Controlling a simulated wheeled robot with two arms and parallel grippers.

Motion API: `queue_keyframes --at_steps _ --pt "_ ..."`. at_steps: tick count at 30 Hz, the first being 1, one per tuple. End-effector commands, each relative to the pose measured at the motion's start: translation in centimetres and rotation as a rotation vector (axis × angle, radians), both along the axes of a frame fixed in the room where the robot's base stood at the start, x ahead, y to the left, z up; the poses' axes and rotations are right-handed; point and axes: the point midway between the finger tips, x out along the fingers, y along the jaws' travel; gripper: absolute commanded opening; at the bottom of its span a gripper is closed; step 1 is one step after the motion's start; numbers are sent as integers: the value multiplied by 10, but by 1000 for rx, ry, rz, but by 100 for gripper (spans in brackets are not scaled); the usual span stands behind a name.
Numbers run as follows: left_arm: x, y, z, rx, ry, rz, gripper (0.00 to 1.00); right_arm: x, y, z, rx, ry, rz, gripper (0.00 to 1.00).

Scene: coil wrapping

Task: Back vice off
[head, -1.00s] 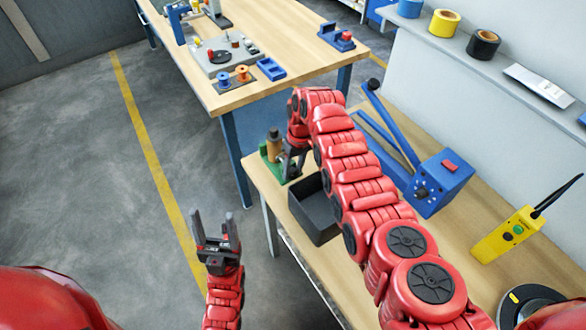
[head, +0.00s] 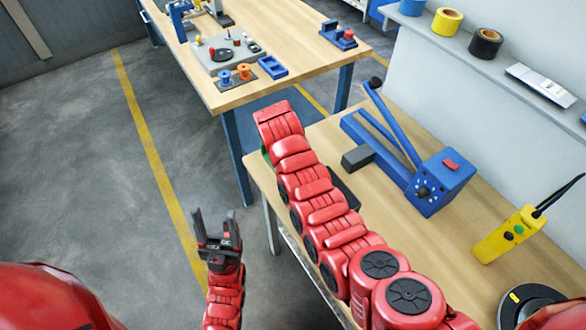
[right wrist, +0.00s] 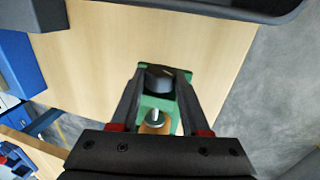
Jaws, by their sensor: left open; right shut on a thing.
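The green vice (right wrist: 158,103) stands at the table's edge in the right wrist view. A dark round part (right wrist: 158,78) is on it, with a silver bolt and a tan piece nearer the camera. My right gripper (right wrist: 160,80) has its fingers on both sides of the dark part and is shut on it. In the head view only a sliver of the green vice (head: 266,155) shows; my right arm hides the rest and the right gripper. My left gripper (head: 217,224) is open and empty, over the floor left of the table.
A black bin (head: 345,188) is mostly behind my right arm. A blue lever tool (head: 437,185) and a dark block (head: 357,158) are right of it. Another table (head: 300,70) with spools is at the back.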

Motion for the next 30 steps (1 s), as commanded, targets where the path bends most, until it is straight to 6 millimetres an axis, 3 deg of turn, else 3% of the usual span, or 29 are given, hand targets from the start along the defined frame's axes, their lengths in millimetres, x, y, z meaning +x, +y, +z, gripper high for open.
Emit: queue_keyframes --at_steps 5,6,10,23,26,30 --pt "0 0 0 0 0 0 62 -1 0 -1 0 3 1 0" --pt "0 0 0 0 0 0 62 -1 0 -1 1 4 1 53" --pt "0 0 0 0 0 0 62 0 0 0 1 4 1 77" --pt "0 0 -5 0 0 0 62 0 2 9 2 -1 0 77" --pt "0 0 -12 0 0 0 62 -2 5 24 3 -2 1 77" --pt "0 0 8 0 0 0 62 -6 12 70 6 -3 1 77"
